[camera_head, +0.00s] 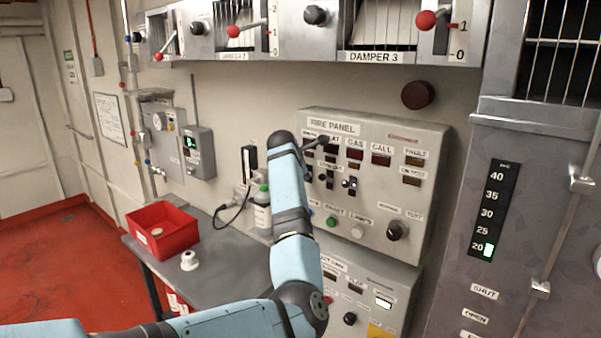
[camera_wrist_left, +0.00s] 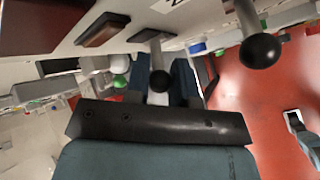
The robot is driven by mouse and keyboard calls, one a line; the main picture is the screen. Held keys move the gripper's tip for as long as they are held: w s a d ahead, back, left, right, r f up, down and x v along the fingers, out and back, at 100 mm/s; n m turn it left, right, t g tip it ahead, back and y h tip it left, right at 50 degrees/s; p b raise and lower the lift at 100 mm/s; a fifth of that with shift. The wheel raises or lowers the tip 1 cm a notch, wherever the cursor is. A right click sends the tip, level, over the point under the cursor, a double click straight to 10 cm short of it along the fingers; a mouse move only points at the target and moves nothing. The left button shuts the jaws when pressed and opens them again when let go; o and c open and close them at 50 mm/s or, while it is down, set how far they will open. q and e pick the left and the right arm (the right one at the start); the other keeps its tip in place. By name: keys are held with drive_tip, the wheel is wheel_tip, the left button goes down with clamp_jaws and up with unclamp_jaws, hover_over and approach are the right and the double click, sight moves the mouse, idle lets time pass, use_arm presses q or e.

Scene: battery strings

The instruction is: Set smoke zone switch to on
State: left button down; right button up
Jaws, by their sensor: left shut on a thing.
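The fire panel (camera_head: 410,148) is a grey box on the wall with labelled lamps, small switches, coloured buttons and a black knob. My left arm reaches up in front of its left side and hides part of it in the head view, so I cannot read the smoke zone label. In the left wrist view, my left gripper (camera_wrist_left: 160,92) is shut around a small lever with a black ball tip (camera_wrist_left: 159,80). A second black ball-tipped lever (camera_wrist_left: 260,50) stands to the right, apart from the fingers. My right gripper is not in view.
Damper levers with red balls (camera_head: 426,20) are above the panel. A lower control box (camera_head: 370,290) is below it. A grey table (camera_head: 225,270) at left carries a red bin (camera_head: 162,232), a white object (camera_head: 189,260) and a bottle (camera_head: 262,210). A steel cabinet (camera_head: 465,190) stands at right.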

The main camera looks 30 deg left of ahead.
use_arm(q)
drive_tip(key=shift+w+r+g, duration=0.1)
drive_tip(key=shift+r+g, duration=0.1)
drive_tip(key=shift+g, duration=0.2)
drive_tip(key=shift+r, duration=0.1)
drive_tip(key=c, duration=1)
unclamp_jaws()
drive_tip(key=shift+r, duration=0.1)
